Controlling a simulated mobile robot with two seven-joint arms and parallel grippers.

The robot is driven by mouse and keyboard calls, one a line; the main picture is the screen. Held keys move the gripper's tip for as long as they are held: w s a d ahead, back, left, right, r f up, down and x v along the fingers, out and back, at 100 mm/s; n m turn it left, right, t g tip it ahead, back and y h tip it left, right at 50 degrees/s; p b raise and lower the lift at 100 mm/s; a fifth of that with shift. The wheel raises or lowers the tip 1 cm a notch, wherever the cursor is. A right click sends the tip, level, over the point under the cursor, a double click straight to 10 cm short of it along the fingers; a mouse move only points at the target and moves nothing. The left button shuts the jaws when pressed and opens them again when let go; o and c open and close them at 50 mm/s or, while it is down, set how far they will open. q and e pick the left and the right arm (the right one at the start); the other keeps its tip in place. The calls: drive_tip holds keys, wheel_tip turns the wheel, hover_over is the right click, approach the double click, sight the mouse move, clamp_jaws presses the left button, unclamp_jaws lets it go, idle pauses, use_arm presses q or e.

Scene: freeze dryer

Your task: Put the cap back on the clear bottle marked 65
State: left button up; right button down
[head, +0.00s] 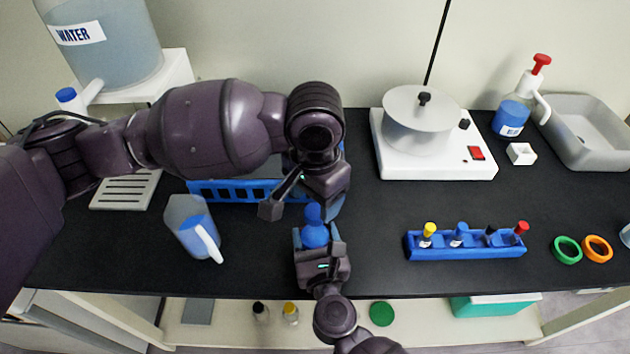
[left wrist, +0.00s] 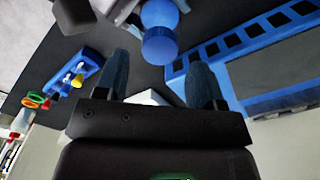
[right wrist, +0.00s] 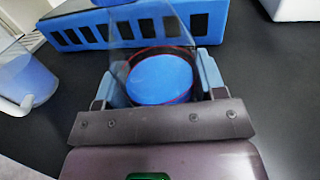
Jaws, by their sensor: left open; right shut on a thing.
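My right gripper (head: 318,250) is shut on a clear vessel with a blue round part (head: 315,236), held near the table's front edge. In the right wrist view this vessel (right wrist: 160,78) sits between the two fingers, with clear walls rising above a blue disc. A smaller blue part (head: 313,213) shows above it in the head view. My left gripper (head: 306,200) is open just beyond and above that part. In the left wrist view a round blue part (left wrist: 160,45) lies ahead between the open fingers, apart from them. No 65 marking is readable, and I cannot tell which piece is the cap.
A blue rack (head: 225,190) lies behind the grippers. A jug (head: 190,225) stands left. A blue holder (head: 465,245) with several coloured-topped vials and a white hotplate (head: 435,165) stand right. The black table between the grippers and the holder is clear.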

sight(315, 212)
use_arm(q)
drive_tip(key=shift+f, duration=1.85)
drive_tip(key=c, duration=0.9)
drive_tip(key=shift+c, duration=0.2)
drive_tip(key=o, duration=1.1)
wheel_tip(315, 212, up, 12)
